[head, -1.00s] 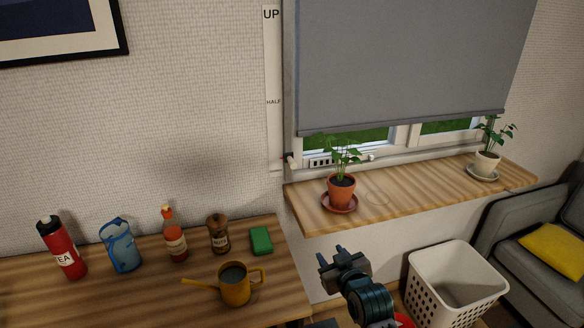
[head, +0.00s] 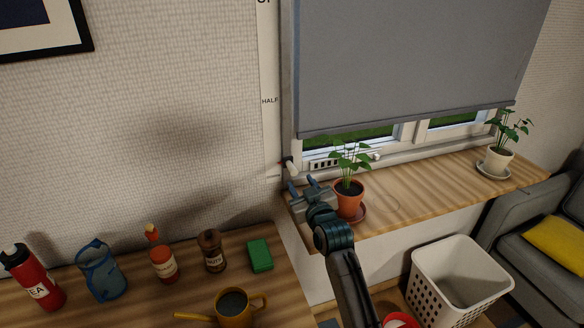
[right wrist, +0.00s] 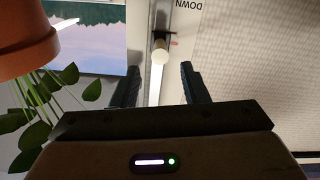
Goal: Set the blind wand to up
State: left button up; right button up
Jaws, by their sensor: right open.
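The blind wand (head: 291,168) is a short pale handle at the low end of the white scale strip (head: 268,125) left of the window. In the right wrist view, which is upside down, its round pale knob (right wrist: 160,54) shows beside the word DOWN. The strip reads HALF midway, and its top word is cut off. The grey blind (head: 400,65) covers most of the window. My right gripper (head: 301,183) is open just below the wand. In the wrist view its fingers (right wrist: 160,72) lie either side of the knob's line, with no visible contact. My left gripper is not in view.
A potted plant (head: 348,197) stands on the sill (head: 420,190) close right of my right gripper. Its pot and leaves show in the wrist view (right wrist: 25,40). A white basket (head: 458,280) stands lower right.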

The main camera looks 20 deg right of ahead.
aim_at(293, 171)
jog(key=w, duration=0.3)
jog(key=shift+w+r+p, duration=0.15)
jog(key=shift+w+p, duration=0.1)
jog(key=shift+p, duration=0.1)
jog(key=w, duration=0.3)
jog(key=shift+w+a+f+p, duration=0.15)
jog(key=shift+w+f+p, duration=0.1)
jog(key=shift+p, duration=0.1)
jog(key=shift+w, duration=0.3)
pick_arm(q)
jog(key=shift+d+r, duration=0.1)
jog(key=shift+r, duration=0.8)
pick_arm(e)
grip_shut()
